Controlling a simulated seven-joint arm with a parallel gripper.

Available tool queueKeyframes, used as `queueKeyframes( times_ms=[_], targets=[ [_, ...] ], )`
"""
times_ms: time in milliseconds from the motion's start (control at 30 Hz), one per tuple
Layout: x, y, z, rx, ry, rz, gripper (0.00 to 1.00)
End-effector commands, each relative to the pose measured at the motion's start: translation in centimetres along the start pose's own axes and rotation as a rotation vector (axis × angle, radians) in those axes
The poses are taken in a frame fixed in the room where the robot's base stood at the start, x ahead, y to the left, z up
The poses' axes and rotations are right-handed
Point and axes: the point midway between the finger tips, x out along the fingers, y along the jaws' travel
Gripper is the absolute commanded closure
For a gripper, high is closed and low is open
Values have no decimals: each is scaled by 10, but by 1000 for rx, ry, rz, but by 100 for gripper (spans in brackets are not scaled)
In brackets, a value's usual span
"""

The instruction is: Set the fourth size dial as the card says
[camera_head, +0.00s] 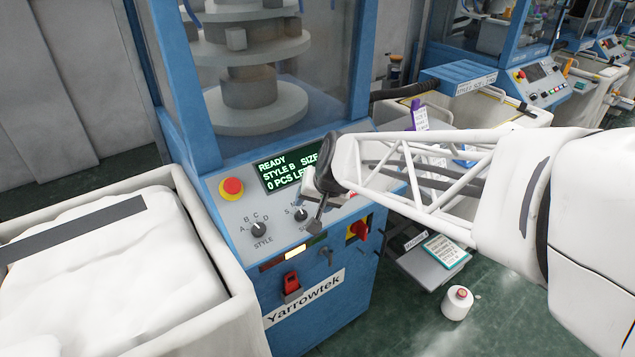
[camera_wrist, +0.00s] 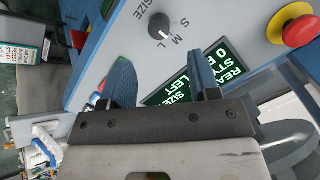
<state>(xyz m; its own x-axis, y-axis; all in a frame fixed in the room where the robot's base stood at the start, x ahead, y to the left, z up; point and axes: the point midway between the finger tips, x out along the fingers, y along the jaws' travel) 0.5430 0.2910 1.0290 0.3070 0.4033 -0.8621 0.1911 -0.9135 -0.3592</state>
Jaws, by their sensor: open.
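The size dial (camera_wrist: 160,26) is a dark round knob on the grey panel, marked S, M, L in the wrist view. In the head view the dial (camera_head: 301,214) is partly covered by my gripper. A pale mark shows on the knob, but I cannot tell which letter it points to. My gripper (camera_wrist: 158,62) is open and empty, its fingertips apart from the dial and just short of it. In the head view my gripper (camera_head: 318,203) hangs over the panel's right part. A teal-edged card (camera_head: 447,251) lies on a low stand to the right; its text is too small to read.
The style dial (camera_head: 258,229), marked A to D, and a red stop button (camera_head: 232,188) sit left of the size dial. The green-lettered display (camera_head: 288,172) reads READY, STYLE B. A fabric-filled bin (camera_head: 215,260) stands left. A white yarn cone (camera_head: 457,303) stands on the floor.

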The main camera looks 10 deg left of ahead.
Motion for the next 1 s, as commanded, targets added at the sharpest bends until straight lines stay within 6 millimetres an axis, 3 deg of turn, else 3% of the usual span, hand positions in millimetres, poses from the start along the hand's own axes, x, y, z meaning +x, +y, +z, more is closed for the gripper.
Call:
queueKeyframes(
  times_ms=[433, 1000],
  targets=[
    [8, 0, 0, 0, -1, 0, 44],
    [69, 1, 0, -1, -1, 1, 44]
  ],
)
